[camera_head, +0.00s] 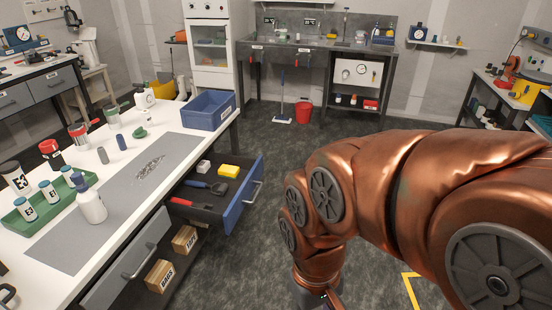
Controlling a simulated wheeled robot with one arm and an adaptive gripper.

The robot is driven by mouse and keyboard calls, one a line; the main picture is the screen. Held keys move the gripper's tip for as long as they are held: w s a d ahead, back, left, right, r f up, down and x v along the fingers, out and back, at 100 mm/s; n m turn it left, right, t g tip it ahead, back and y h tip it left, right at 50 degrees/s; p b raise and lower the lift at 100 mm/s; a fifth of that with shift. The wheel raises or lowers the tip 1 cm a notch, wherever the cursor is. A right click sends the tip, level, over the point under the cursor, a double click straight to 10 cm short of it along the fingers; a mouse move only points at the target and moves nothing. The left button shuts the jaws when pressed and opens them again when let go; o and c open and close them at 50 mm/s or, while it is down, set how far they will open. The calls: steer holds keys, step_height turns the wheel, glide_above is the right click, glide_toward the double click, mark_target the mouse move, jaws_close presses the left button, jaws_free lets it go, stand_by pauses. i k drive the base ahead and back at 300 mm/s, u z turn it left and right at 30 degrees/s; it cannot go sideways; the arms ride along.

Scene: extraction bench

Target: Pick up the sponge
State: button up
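A yellow block that looks like the sponge (229,171) lies in the open drawer (243,206) under the white bench, near the drawer's back right. My copper arm reaches in from the right, and its wrist end points down over the floor at the bottom of the picture. My gripper (326,297) is right of and nearer than the drawer, apart from the sponge. Its fingers are mostly cut off by the lower edge, so their opening does not show.
The drawer also holds a white block (204,167), a dark-handled tool (206,185) and a red-handled tool (190,203). A blue bin (209,112) stands on the bench above. A green tray (52,212) with bottles is at left. Floor right of the drawer is clear.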

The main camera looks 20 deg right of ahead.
mark_target(226, 171)
steer(key=z, duration=0.35)
steer(key=i, duration=1.5)
steer(key=u, duration=1.05)
steer(key=i, duration=0.35)
steer(key=u, duration=0.4)
